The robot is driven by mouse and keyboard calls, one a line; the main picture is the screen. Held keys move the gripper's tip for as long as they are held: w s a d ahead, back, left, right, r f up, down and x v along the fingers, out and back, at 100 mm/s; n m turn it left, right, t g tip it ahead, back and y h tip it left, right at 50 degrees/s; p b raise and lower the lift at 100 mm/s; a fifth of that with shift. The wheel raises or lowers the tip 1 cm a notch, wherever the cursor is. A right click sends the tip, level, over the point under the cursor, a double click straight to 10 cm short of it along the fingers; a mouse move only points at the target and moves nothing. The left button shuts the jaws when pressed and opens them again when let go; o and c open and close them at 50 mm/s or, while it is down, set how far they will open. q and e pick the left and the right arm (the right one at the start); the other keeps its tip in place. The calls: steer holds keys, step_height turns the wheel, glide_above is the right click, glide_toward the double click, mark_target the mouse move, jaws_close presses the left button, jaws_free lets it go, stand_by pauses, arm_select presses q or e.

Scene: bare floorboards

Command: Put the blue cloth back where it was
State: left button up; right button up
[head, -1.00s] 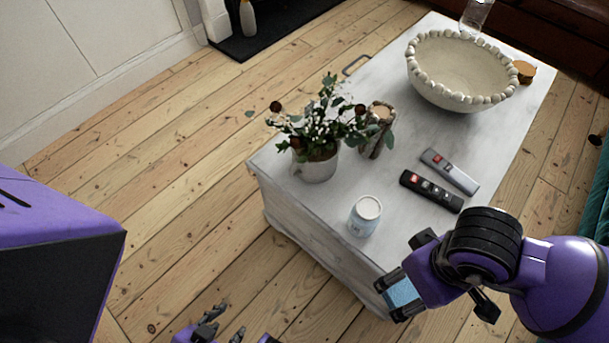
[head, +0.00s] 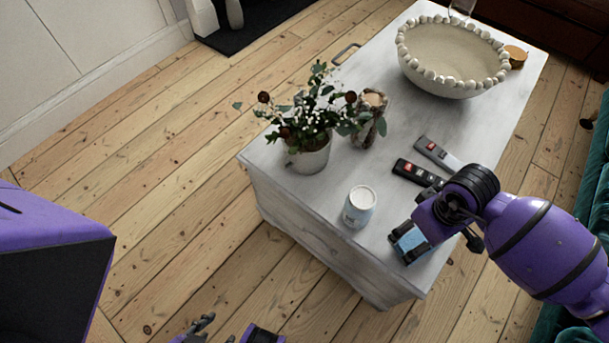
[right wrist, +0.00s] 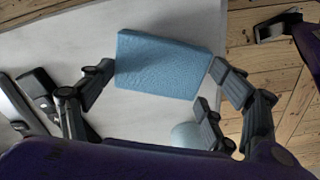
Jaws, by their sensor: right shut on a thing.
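The blue cloth (head: 410,241) is a small folded rectangle, held at the near right end of the pale coffee table (head: 330,205). My right gripper (head: 405,246) is shut on it. In the right wrist view the cloth (right wrist: 160,66) sits between the two fingers, over the table top; I cannot tell whether it touches the surface. The gripper partly hides it in the head view. My left gripper (head: 215,330) is at the bottom edge of the head view, beyond the table's near side. Its fingertips are apart and empty, and it is partly cut off.
A white candle jar (head: 360,206) stands just left of the cloth. Two remotes (head: 418,173) lie behind my right gripper. A potted plant (head: 308,155), a wood-like holder (head: 372,110) and a beaded bowl (head: 450,65) stand farther back. A teal sofa (head: 595,215) is at right.

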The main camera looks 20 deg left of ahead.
steer(key=shift+f, duration=0.55)
steer(key=o, duration=1.1)
